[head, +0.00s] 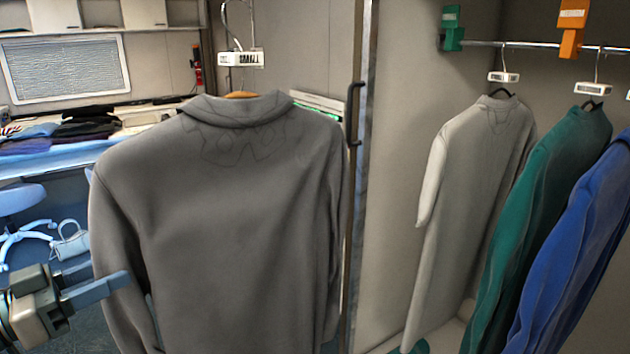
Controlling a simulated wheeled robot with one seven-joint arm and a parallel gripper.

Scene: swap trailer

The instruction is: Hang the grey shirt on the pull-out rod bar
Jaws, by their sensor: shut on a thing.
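A dark grey shirt (225,190) hangs large in the front left of the head view, on a wooden hanger (241,94) with a white "SMALL" tag (241,58) and a metal hook (228,22). What bears the hook is not clear at the top edge. My gripper (108,274) is at the lower left, shut on the shirt's left edge, at the sleeve, with one finger in front and the other partly behind. A metal rod (478,43) runs across the wardrobe at upper right; whether it is the pull-out bar I cannot tell.
On the wardrobe rod hang a pale grey shirt (470,180), a green shirt (540,200) and a blue shirt (580,240). A green clip (451,30) and an orange clip (571,28) sit there. The door edge (360,180) with a black handle (352,110) stands between. A blue chair (20,205) is far left.

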